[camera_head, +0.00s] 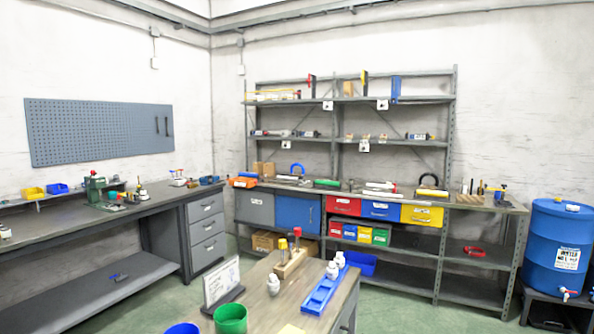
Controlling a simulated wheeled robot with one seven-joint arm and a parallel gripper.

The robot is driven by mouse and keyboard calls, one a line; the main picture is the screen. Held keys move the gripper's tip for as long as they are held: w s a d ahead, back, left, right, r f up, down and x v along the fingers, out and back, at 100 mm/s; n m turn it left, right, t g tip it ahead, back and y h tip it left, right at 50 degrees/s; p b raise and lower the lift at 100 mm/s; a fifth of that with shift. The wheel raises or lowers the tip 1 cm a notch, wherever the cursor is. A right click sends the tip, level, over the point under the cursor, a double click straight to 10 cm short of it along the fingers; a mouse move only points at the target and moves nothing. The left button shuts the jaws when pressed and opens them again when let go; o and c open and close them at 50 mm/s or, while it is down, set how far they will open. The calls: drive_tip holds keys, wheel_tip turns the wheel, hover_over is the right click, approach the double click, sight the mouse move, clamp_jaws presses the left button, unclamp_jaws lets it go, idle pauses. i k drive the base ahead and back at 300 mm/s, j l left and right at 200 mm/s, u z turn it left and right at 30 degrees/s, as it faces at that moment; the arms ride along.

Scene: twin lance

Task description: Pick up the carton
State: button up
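I cannot tell for certain which thing is the carton. Small brown boxes (263,168) stand at the left end of the shelf unit's worktop, above the grey and blue cabinets. Larger brown cardboard boxes (266,241) sit on the low shelf below those cabinets, partly hidden by the cabinets and the near table. A small tan box-like item (349,88) stands on an upper shelf. My gripper is not in view.
A near table (262,312) holds a green cup (230,319), a blue tray (325,290), white bottles and a sign (222,284). A workbench (150,210) lines the left wall. A blue barrel (557,245) stands at right. Some green floor (400,308) is clear.

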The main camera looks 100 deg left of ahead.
sight(258, 167)
drive_tip(key=u, duration=3.35)
drive_tip(key=i+j+u, duration=0.7)
drive_tip(key=i+u, duration=0.75)
drive_tip(key=i+z, duration=0.3)
drive_tip(key=i, duration=0.2)
drive_tip(key=i+j+z, duration=0.2)
drive_tip(key=i+z, duration=0.15)
drive_tip(key=i, duration=0.15)
drive_tip(key=i+l+z, duration=0.25)
drive_tip(key=i+z, duration=0.15)
drive_tip(key=i+l+z, duration=0.1)
drive_tip(key=i+z, duration=0.65)
drive_tip(key=i, duration=0.15)
drive_tip(key=i+j+z, duration=0.2)
drive_tip(key=i+z, duration=0.2)
drive_tip(key=i, duration=1.95)
drive_tip(key=i+z, duration=0.1)
drive_tip(key=i, duration=0.6)
drive_tip(key=i+j+z, duration=0.1)
drive_tip(key=i, duration=0.55)
